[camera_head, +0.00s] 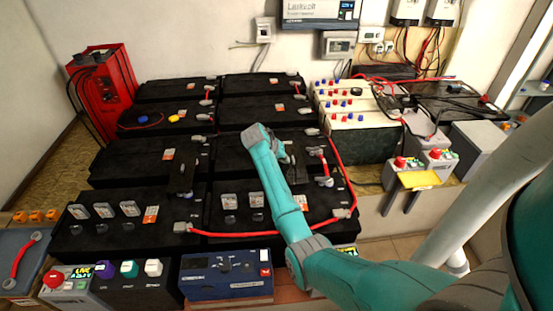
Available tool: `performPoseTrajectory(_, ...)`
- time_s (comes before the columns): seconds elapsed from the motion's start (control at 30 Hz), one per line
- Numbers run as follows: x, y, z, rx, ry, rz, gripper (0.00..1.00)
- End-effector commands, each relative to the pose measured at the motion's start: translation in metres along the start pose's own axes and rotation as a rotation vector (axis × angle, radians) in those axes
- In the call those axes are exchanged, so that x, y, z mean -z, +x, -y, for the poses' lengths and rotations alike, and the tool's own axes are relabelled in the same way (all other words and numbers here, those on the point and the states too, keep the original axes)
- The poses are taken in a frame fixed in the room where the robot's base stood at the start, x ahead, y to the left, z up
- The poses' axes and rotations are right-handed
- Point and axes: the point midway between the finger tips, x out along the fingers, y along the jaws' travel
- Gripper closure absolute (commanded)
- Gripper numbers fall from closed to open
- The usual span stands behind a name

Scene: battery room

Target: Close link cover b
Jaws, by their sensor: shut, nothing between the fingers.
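My gripper (295,176) is dark and hangs beside the wrist over the right-hand column of black batteries. It is shut and empty, but partly lost against the black lids. No label for link cover b is readable. A small black piece (184,180) stands up at the seam between the left and right batteries, left of my gripper and apart from it. It may be a link cover, but I cannot tell which one. Grey terminal links sit at the battery ends, one of them (207,139) behind that piece. My arm hides part of the right-hand batteries.
A red cable (260,233) loops around the right-hand batteries. Grey caps (103,210) stand on the front left battery. A blue box (225,273) and a control box with colored knobs (75,280) are in front. A red unit (103,88) stands back left, cream-topped batteries (357,113) at right.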

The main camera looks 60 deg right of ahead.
Motion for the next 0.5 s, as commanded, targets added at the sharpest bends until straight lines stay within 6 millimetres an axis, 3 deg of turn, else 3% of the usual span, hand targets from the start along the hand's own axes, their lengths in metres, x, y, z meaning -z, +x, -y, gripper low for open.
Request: performPoseTrajectory(0.5,-0.0003,0.0047,-0.0088,-0.001,0.0,0.001,1.0)
